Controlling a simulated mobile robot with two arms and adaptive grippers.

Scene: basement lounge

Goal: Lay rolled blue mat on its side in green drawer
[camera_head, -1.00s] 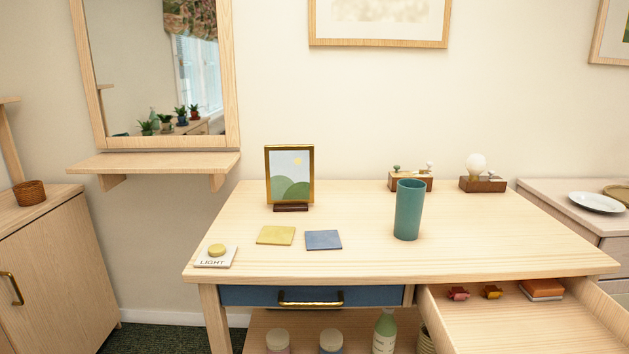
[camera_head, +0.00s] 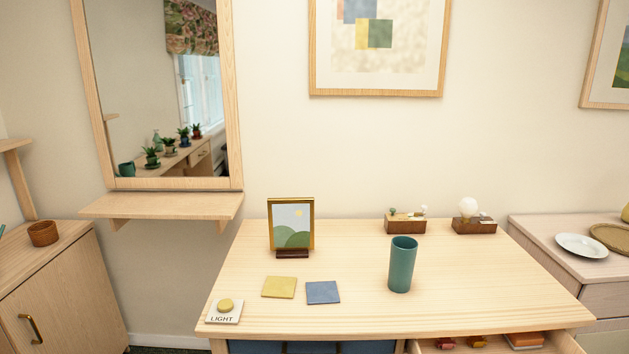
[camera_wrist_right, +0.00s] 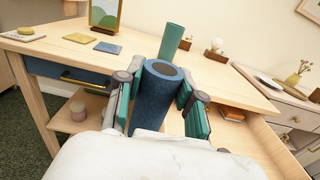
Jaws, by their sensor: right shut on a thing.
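The rolled blue mat (camera_wrist_right: 152,101) stands roughly upright in the right wrist view, its open end up. My right gripper (camera_wrist_right: 164,92) is shut on it, with teal-padded fingers on both sides. The mat does not show in the head view. An open wooden drawer (camera_wrist_right: 262,143) is to the right of the mat; in the head view only its back part (camera_head: 555,347) shows at the bottom edge. Its front is out of view, so I cannot tell whether it is green. A shut drawer with a blue front (camera_wrist_right: 66,74) is to the left. My left gripper is not in view.
On the desk (camera_head: 450,300) stand a teal cup (camera_head: 401,265), a framed picture (camera_head: 291,226), yellow and blue squares, and a light button (camera_head: 224,308).

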